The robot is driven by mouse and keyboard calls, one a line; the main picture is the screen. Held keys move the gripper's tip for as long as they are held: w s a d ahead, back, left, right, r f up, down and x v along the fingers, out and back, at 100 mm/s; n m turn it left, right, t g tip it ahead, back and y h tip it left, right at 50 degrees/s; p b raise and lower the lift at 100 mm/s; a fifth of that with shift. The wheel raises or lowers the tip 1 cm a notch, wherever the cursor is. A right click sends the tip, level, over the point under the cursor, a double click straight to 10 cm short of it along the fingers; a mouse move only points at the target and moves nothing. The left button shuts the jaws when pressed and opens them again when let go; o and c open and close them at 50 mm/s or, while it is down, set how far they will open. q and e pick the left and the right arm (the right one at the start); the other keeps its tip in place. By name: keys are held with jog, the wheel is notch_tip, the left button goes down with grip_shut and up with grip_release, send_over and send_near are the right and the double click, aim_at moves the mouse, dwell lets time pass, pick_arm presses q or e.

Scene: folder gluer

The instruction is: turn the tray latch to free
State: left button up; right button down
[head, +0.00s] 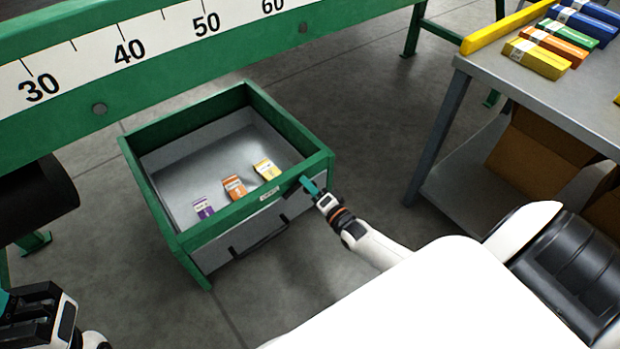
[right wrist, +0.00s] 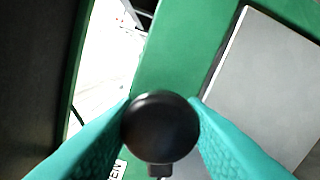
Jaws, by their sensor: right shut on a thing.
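The tray (head: 165,222) has a green frame and a grey metal floor, and stands low below the green beam. Its front has a dark bar handle (head: 258,240). My right gripper (head: 311,187) is at the right end of the tray's front rim. In the right wrist view its teal fingers (right wrist: 160,130) are shut on a round black latch knob (right wrist: 160,125), one finger on each side. In the head view the gripper mostly hides the latch. My left gripper (head: 40,312) is at the lower left, away from the tray; its fingertips are not clear.
Three small cartons, purple (head: 203,208), orange (head: 234,187) and yellow (head: 267,169), lie in the tray. A green beam with a number scale (head: 130,48) crosses above. A grey table (head: 540,85) with several cartons stands right. The floor between is clear.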

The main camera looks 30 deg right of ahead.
jog(key=m, duration=0.3)
jog(key=shift+m, duration=0.5)
dwell(0.4)
jog(key=c, duration=0.9)
grip_release()
jog(key=shift+c, duration=0.2)
